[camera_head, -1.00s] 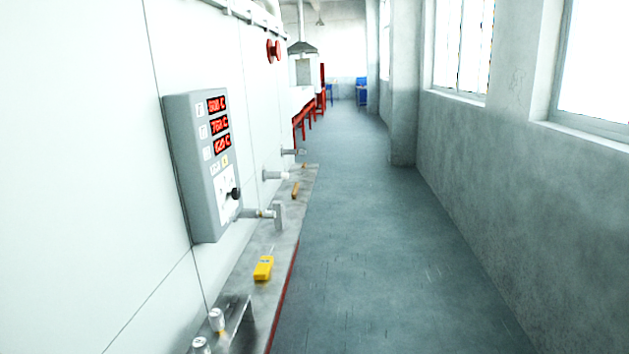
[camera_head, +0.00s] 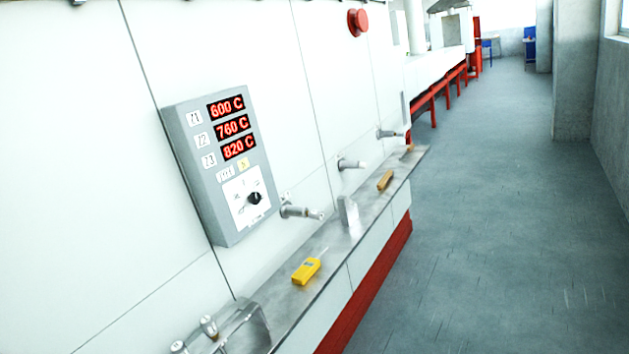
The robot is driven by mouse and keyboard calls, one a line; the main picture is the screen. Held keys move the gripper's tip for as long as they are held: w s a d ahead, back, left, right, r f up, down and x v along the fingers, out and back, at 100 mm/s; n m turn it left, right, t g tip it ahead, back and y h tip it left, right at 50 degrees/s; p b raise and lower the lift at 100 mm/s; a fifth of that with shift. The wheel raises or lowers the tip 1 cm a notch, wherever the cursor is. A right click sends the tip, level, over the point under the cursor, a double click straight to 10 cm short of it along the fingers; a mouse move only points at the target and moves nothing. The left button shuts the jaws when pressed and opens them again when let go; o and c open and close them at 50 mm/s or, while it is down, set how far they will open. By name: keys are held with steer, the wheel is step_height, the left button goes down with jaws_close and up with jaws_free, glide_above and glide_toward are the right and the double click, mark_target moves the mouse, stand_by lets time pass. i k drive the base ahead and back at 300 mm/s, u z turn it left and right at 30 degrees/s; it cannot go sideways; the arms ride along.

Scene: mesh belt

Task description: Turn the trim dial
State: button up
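The trim dial is a small black knob (camera_head: 254,198) with a light pointer mark. It sits on a white scale plate in the lower part of a grey control box (camera_head: 188,160) on the white wall. The box is seen at an angle, left of the middle of the view. Above the dial, three red displays read 600 C, 760 C and 820 C. Small labels, one of them yellow, lie between the displays and the dial. Nothing covers the dial. My gripper does not show in the view, and nothing touches the dial.
A metal ledge (camera_head: 330,240) runs below the box, with a yellow handheld meter (camera_head: 306,271) on it. Pipe stubs (camera_head: 300,211) stick out of the wall. Open grey floor (camera_head: 480,210) lies to the right.

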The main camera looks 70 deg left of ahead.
mark_target(254, 198)
steer(key=u, duration=0.35)
steer(key=i, duration=1.2)
steer(key=u, duration=1.05)
steer(key=i, duration=0.5)
steer(key=u, duration=0.4)
steer(key=k, duration=0.9)
steer(key=u, duration=0.2)
steer(key=i, duration=0.9)
steer(key=z, duration=0.1)
